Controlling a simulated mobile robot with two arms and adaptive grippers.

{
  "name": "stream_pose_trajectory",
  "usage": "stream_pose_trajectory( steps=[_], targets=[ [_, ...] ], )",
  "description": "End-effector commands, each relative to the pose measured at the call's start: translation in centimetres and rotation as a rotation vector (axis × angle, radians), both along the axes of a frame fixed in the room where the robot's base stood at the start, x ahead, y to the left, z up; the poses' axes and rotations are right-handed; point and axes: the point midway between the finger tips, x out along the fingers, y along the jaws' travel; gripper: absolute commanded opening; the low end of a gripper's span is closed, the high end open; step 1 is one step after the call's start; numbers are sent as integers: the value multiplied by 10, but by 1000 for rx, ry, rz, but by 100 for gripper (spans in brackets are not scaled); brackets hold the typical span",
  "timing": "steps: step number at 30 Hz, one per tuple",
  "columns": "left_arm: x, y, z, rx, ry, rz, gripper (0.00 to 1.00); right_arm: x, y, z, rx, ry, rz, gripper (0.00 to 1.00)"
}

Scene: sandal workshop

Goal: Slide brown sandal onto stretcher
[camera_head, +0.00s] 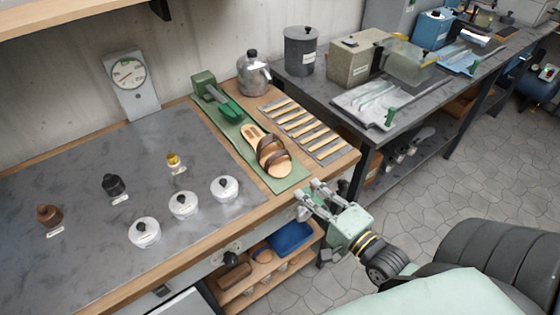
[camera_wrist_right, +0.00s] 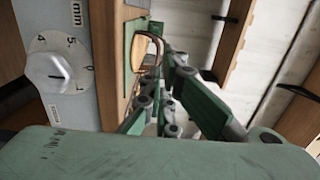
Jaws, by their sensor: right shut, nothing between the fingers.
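The brown sandal (camera_head: 273,154), with a tan sole and dark brown straps, lies on a green mat (camera_head: 284,182) on the workbench. The green stretcher (camera_head: 222,103) stands at the mat's far left end, just beyond the sandal's toe. The two look close, and I cannot tell whether they touch. My right gripper (camera_head: 308,197) is shut and empty, in front of the bench edge and apart from the sandal. In the right wrist view, my right gripper's fingers (camera_wrist_right: 158,88) partly cover the sandal (camera_wrist_right: 142,45). My left gripper is not in view.
A slatted rack (camera_head: 305,130) lies right of the mat. A metal pot (camera_head: 254,73) stands behind it. Several white knobs, including one (camera_head: 183,205), are on the grey panel to the left. A shelf with a blue bin (camera_head: 290,237) sits below the bench edge. Floor is open at right.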

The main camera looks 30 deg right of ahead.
Motion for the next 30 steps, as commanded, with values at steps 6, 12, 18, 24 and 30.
stream_pose_trajectory(
  steps=[6, 12, 18, 24, 30],
  targets=[
    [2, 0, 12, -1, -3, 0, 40, 41, 4, 4, 0, -4, -1, 0],
    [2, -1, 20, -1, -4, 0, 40, 76, 8, 4, 0, -4, -1, 0],
    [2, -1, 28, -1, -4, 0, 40, 102, 11, 3, 0, -2, 0, 0],
    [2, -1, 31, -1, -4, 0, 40, 113, 13, 2, 0, -1, 0, 0],
    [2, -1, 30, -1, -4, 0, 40, 113, 13, 1, 0, 0, 0, 0]
  ],
)
